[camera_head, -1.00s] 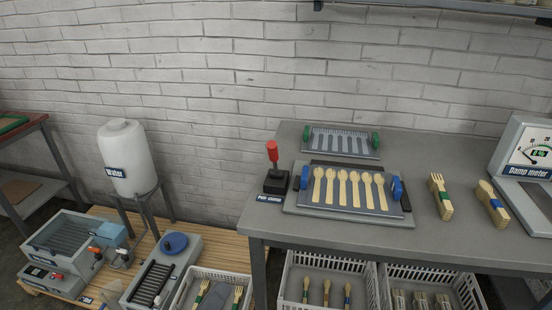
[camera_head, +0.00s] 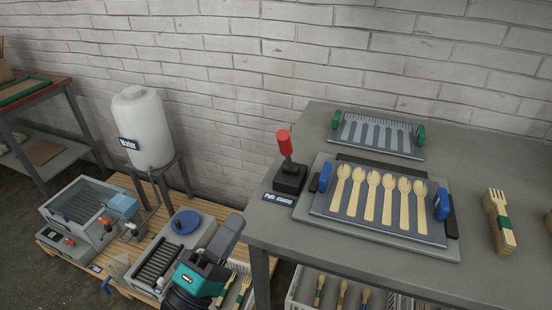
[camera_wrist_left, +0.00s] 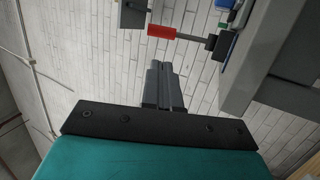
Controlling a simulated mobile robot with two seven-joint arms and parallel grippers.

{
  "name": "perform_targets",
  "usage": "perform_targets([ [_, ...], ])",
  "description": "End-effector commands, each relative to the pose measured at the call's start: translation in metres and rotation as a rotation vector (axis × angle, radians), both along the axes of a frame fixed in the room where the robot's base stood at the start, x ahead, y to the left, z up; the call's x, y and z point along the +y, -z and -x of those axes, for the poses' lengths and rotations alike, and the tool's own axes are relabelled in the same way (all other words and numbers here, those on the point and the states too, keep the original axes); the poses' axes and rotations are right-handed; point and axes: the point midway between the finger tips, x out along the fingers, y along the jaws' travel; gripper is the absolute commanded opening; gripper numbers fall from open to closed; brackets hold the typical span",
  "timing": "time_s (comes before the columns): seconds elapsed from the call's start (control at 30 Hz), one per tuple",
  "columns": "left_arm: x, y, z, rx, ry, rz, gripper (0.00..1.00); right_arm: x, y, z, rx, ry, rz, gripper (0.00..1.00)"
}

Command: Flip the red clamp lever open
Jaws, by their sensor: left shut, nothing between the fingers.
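The red clamp lever (camera_head: 285,144) stands nearly upright on its black base (camera_head: 290,178) at the table's left edge. In the left wrist view, the turned picture shows its red handle (camera_wrist_left: 161,31) and rod lying sideways, beyond my fingers. My left gripper (camera_head: 232,222) is low at the bottom of the head view, left of the table and apart from the lever. Its grey fingers are together and empty; they also show in the left wrist view (camera_wrist_left: 158,68). My right gripper is not in view.
The grey table (camera_head: 330,275) holds a press tray (camera_head: 310,222) with several wooden spoons right of the lever, and a green-ended comb plate (camera_head: 377,135) behind. A white water tank (camera_head: 141,129) stands left. Space above and left of the lever looks clear.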

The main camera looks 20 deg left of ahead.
Motion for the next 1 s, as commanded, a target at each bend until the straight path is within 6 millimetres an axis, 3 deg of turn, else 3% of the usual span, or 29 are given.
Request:
perform_targets([
  [0.27, -0.002, -0.004, -0.009, -0.002, -0.001, -0.002, 0.00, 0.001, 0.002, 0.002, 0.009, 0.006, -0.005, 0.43],
  [0.8, -0.026, -0.049, -0.100, -0.003, -0.002, -0.003, 0.00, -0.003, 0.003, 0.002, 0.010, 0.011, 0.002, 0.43],
  [1.0, -0.030, -0.057, -0.118, -0.001, -0.002, -0.004, 0.00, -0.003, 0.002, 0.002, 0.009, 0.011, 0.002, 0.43],
])
